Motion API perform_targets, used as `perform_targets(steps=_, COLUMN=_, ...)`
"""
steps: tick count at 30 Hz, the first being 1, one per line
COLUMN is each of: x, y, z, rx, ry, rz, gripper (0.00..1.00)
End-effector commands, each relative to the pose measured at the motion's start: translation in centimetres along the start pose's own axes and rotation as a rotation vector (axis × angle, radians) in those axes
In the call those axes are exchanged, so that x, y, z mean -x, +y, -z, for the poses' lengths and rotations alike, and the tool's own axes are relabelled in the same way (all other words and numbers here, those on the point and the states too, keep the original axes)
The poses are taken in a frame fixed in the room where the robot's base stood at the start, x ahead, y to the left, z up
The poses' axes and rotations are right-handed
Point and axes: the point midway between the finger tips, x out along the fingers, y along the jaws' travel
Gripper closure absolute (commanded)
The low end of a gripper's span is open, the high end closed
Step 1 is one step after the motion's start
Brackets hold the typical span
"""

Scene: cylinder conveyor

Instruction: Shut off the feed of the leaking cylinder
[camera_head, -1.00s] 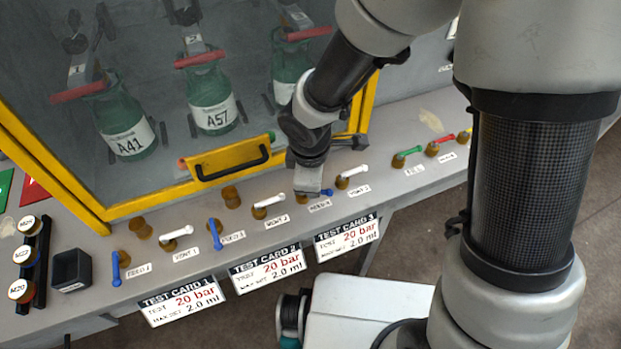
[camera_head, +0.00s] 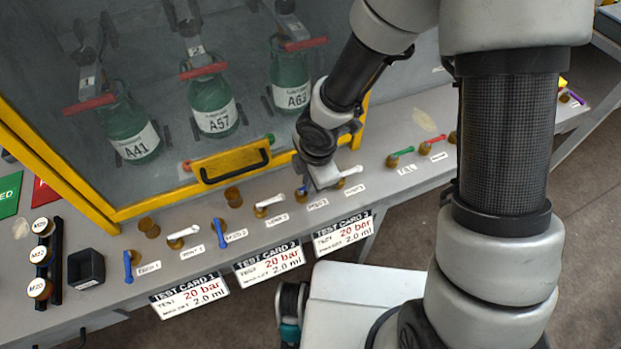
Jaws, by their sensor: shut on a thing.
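My gripper (camera_head: 325,181) is at the third feed valve on the panel, shut on its blue lever (camera_head: 302,190). The gripper hides part of that lever, so I cannot tell its exact angle. The first feed lever (camera_head: 128,266) and second feed lever (camera_head: 216,233) are blue and point towards the front edge. Behind the glass hang three green cylinders: A41 (camera_head: 128,128), A57 (camera_head: 212,101) and A63 (camera_head: 289,82). I cannot make out a leak on any of them.
White vent levers (camera_head: 184,232) sit between the feeds; one vent lever (camera_head: 350,171) is close right of my gripper. A yellow-framed door with a black handle (camera_head: 235,166) stands behind. Test cards (camera_head: 270,266) hang in front. A black box (camera_head: 86,268) sits at left.

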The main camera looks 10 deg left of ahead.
Motion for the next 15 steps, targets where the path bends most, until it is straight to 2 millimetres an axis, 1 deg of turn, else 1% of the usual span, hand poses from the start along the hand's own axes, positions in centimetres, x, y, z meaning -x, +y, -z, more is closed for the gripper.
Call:
perform_targets(steps=10, x=0.01, y=0.08, z=0.03, rx=0.005, ry=0.001, rz=-0.002, gripper=1.00)
perform_targets(steps=11, x=0.01, y=0.08, z=0.04, rx=0.005, ry=0.001, rz=-0.002, gripper=0.87)
perform_targets(steps=12, x=0.01, y=0.08, z=0.03, rx=0.005, ry=0.001, rz=-0.002, gripper=0.80)
perform_targets(steps=14, x=0.01, y=0.07, z=0.03, rx=0.004, ry=0.001, rz=-0.002, gripper=0.71)
perform_targets(steps=15, x=0.01, y=0.06, z=0.02, rx=0.004, ry=0.001, rz=-0.002, gripper=0.71)
